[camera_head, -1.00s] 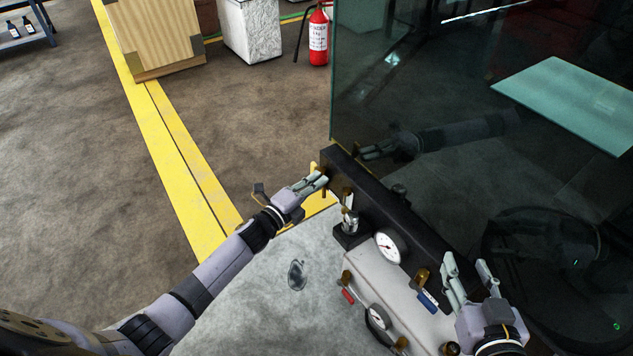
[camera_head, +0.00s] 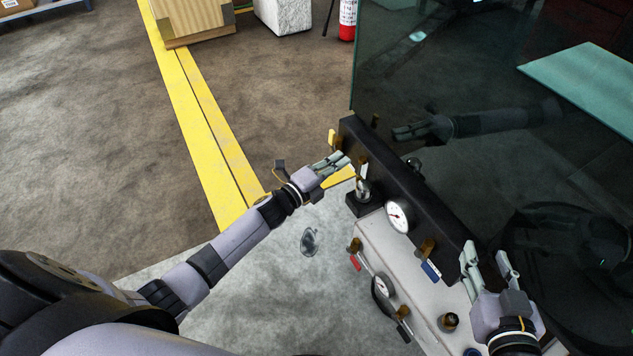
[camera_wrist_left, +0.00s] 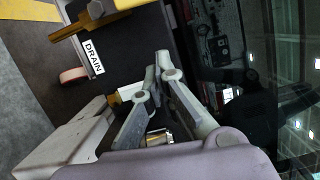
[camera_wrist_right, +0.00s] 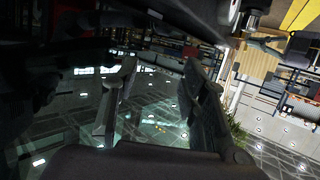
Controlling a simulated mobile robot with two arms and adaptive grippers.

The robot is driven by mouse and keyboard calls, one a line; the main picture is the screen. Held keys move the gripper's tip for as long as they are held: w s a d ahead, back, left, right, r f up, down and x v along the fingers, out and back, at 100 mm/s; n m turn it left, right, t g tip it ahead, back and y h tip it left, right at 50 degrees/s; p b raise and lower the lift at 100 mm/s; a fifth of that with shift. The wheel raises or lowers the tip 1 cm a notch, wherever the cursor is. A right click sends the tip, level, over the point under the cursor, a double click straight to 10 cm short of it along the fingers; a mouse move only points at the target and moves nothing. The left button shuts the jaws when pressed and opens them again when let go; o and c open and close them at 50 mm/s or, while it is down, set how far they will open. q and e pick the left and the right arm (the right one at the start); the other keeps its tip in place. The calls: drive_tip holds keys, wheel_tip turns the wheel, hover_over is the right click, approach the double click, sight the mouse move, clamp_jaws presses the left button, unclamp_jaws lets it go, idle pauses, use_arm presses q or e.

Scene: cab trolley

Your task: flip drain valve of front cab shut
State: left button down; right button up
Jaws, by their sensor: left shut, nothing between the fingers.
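A white DRAIN label (camera_wrist_left: 93,57) shows on a dark panel in the left wrist view. A brass lever-like part (camera_wrist_left: 75,28) lies above it and a red-tipped part (camera_wrist_left: 73,75) beside it; I cannot tell which is the drain valve's handle. My left gripper (camera_head: 344,160) is shut and empty near the far end of the black bar (camera_head: 400,185). Its fingertips (camera_wrist_left: 160,65) are to the right of the label in the left wrist view, and contact is unclear. My right gripper (camera_head: 488,252) is open and empty near the bar's near end.
A glass pane (camera_head: 440,60) stands behind the bar and reflects my arms. Open floor (camera_head: 90,130) lies left.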

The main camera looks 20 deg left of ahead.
use_arm(q)
drive_tip(key=p+v, duration=0.1)
drive_tip(key=v, duration=0.7)
drive_tip(key=shift+a+p, duration=0.25)
drive_tip(key=shift+p, duration=0.05)
use_arm(e)
drive_tip(key=s+d+f+g+h, duration=0.1)
drive_tip(key=s+d+f+g, duration=0.1)
drive_tip(key=s+f+g, duration=0.3)
drive_tip(key=shift+f, duration=0.9)
use_arm(q)
drive_tip(key=shift+s+f, duration=0.1)
drive_tip(key=shift+s, duration=0.1)
